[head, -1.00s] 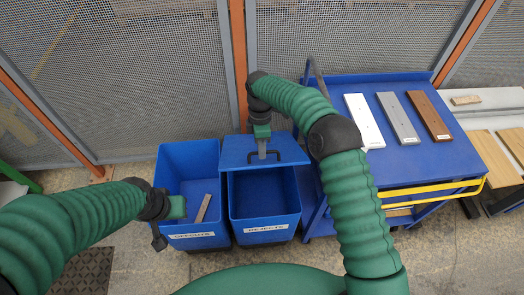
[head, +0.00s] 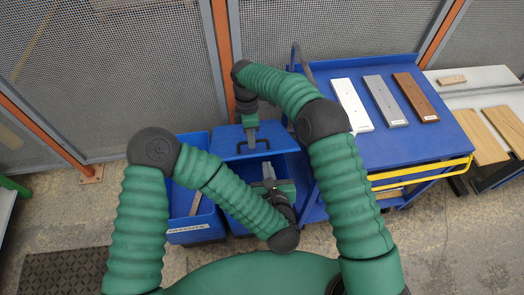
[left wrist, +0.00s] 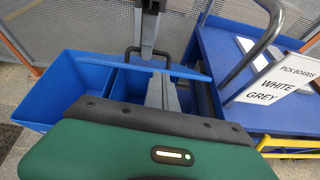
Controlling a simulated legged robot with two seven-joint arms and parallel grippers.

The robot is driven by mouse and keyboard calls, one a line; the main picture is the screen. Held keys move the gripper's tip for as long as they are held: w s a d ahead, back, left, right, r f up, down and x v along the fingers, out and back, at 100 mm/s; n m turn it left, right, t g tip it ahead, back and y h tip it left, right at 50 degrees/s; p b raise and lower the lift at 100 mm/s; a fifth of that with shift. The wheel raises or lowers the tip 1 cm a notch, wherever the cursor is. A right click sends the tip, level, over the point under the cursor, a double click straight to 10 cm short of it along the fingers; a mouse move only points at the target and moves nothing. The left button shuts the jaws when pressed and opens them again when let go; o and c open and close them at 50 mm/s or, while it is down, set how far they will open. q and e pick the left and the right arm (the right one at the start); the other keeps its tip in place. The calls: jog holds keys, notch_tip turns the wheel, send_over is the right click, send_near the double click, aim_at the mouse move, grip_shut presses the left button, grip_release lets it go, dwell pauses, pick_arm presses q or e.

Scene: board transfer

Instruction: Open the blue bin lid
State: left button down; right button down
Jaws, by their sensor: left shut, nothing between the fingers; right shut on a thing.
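The blue lid (head: 226,142) sits at the back of the right-hand blue bin, and the bin's front opening shows below it. Its dark loop handle (left wrist: 134,52) shows in the left wrist view. My right gripper (head: 251,143) is shut on this handle from above. My left gripper (head: 268,170) is shut and empty over the bin's opening, just in front of the lid. In the left wrist view its fingers (left wrist: 161,92) point up toward the lid's thin front edge (left wrist: 180,71). My left arm hides much of the bin's front.
A left-hand blue bin (head: 195,237) stands open beside it, with a thin board piece (head: 196,203) inside. A blue cart (head: 400,150) at the right carries a white, a grey and a brown board. A sign (left wrist: 275,85) lists white and grey. Mesh fencing stands behind.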

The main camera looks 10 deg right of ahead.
aim_at(262, 154)
jog(key=shift+w+d+f, duration=0.15)
jog(key=shift+w+d, duration=0.05)
jog(key=shift+w, duration=0.1)
pick_arm(q)
jog(key=shift+n, duration=0.3)
jog(key=x, duration=1)
jog(key=shift+a, duration=0.25)
jog(key=shift+r, duration=0.1)
jog(key=shift+w+r, duration=0.8)
jog(key=shift+r, duration=0.2)
pick_arm(e)
jog(key=c, duration=1.8)
grip_release()
jog(key=shift+c, duration=0.2)
pick_arm(q)
jog(key=shift+w+f, duration=0.2)
pick_arm(e)
jog(key=shift+o, duration=1.1)
jog(key=shift+w+f, duration=0.2)
pick_arm(q)
jog(key=shift+a, duration=0.1)
pick_arm(e)
jog(key=shift+o, duration=0.7)
jog(key=shift+s+a+r, duration=0.1)
jog(key=shift+a, duration=0.1)
